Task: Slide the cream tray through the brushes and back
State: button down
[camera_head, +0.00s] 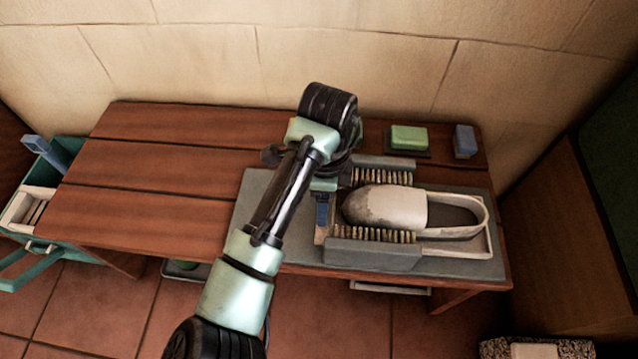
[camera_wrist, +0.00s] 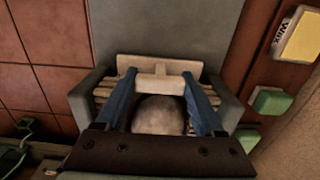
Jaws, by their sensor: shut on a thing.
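The cream tray (camera_head: 455,249) lies on a grey base plate (camera_head: 262,205), between two grey brush blocks with tan bristles. The far brush (camera_head: 384,172) and near brush (camera_head: 373,248) flank the toe half of a pale shoe (camera_head: 405,205) with a dark, dirty toe. The shoe lies on the tray, toe to the left. My gripper (camera_head: 322,212) is at the tray's left end, its blue fingers pointing down. My arm hides part of the plate.
A green block (camera_head: 408,138) on a dark dish and a blue block (camera_head: 465,141) stand behind the far brush. The wooden bench (camera_head: 150,185) is clear on the left. A teal crate (camera_head: 50,245) stands beyond its left end, and the wall (camera_head: 350,65) runs behind.

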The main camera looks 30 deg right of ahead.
grip_release()
jog(key=shift+s+d, duration=0.2)
notch_tip(320, 180, up, 13)
jog(key=p, duration=0.6)
jog(key=shift+c, duration=0.2)
